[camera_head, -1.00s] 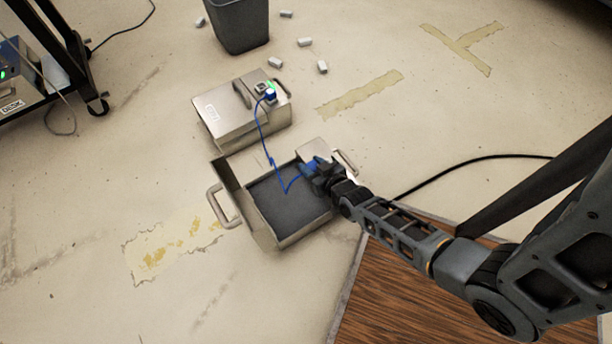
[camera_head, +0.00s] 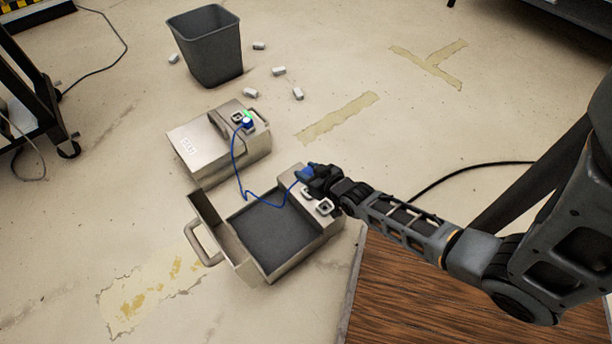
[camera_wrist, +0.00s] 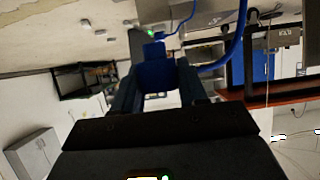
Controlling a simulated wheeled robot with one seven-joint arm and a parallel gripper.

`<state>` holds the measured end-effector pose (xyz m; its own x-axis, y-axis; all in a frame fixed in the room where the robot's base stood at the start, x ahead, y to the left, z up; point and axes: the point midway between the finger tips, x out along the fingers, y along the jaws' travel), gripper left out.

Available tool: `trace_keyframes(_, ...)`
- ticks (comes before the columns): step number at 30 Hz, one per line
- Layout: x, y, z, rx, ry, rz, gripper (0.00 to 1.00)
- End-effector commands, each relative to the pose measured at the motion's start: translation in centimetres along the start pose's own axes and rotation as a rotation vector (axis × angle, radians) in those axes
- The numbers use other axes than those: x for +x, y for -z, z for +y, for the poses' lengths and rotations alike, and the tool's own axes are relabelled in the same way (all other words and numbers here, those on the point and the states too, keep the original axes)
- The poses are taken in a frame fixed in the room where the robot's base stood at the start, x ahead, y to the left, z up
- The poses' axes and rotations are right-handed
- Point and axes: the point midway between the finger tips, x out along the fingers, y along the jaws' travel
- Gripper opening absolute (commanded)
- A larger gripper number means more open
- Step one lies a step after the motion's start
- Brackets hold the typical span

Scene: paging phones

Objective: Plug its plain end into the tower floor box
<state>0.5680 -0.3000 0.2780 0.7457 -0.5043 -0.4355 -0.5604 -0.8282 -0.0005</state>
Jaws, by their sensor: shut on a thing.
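My gripper (camera_head: 308,176) is shut on a blue plug (camera_head: 302,173), the loose end of a blue cable (camera_head: 240,175). The plug also shows between the fingers in the wrist view (camera_wrist: 157,72). The cable's other end (camera_head: 247,122) sits in a socket of the closed metal floor box (camera_head: 205,155), beside a green light. Nearer stands an open metal floor box (camera_head: 297,258) with a dark hollow and a socket panel on its right side. Sockets (camera_head: 324,207) show just below my gripper. The plug appears above the panel's far end; contact cannot be told. Which box is the tower's is unreadable.
A grey bin (camera_head: 208,50) and several small pale pieces (camera_head: 279,71) are behind the boxes. A wheeled black rack (camera_head: 40,125) stands at left. A wooden surface (camera_head: 430,300) lies under my arm. A black cable (camera_head: 460,172) runs at right.

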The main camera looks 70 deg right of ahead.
Motion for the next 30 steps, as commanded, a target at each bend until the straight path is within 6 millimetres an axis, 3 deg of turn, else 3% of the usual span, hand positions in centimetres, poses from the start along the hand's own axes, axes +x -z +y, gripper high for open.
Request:
trace_keyframes(6, 0.6, 0.2, 1.2, -0.001, 0.001, 0.002, 0.11)
trace_keyframes(16, 0.6, 0.1, 1.2, 0.0, 0.001, 0.001, 0.11)
trace_keyframes(30, 1.6, -2.0, 1.2, -0.001, 0.0, 0.0, 0.11)
